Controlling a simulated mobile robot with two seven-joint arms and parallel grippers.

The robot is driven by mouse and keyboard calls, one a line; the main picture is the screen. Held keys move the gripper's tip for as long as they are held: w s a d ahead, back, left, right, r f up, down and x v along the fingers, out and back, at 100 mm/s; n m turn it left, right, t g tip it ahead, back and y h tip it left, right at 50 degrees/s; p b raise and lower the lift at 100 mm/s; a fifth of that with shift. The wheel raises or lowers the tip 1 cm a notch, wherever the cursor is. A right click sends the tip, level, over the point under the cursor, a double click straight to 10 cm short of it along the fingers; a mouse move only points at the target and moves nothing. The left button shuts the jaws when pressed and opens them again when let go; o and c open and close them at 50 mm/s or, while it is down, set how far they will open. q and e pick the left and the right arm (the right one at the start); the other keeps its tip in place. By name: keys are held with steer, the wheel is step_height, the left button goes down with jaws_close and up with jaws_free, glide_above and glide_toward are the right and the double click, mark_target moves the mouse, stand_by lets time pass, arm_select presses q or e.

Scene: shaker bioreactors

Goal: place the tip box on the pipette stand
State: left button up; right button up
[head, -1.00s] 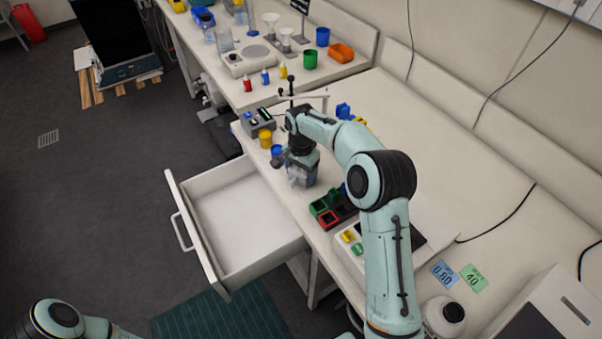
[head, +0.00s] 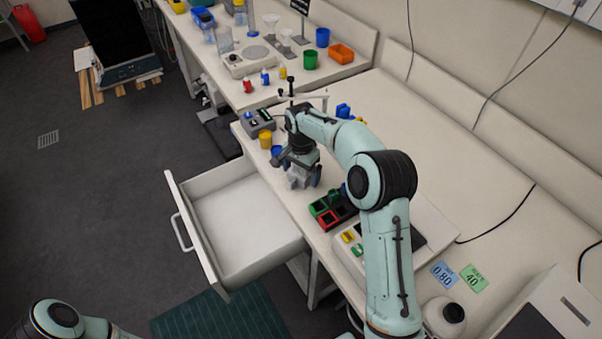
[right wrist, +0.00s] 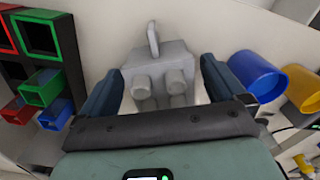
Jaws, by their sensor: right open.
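My right gripper (head: 301,172) is open over the bench, close to its front edge above the drawer. In the right wrist view a pale grey block (right wrist: 151,70) with two round pegs and an upright tab lies between its two spread dark fingers. Gaps show beside the fingers, and the block also shows in the head view (head: 297,182). A black rack (head: 343,207) with green and red square frames stands just right of the gripper. I cannot tell for sure which of these is the tip box or the pipette stand. My left gripper is out of view.
A blue cup (head: 277,151) and a yellow cup (head: 265,138) stand left of the gripper, near a grey device (head: 258,121). The white drawer (head: 235,213) below is open and empty. The bench behind my right arm is largely clear.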

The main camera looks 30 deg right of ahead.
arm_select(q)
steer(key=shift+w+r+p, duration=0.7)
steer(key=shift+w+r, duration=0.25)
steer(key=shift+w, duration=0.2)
arm_select(e)
step_height(320, 180, up, 11)
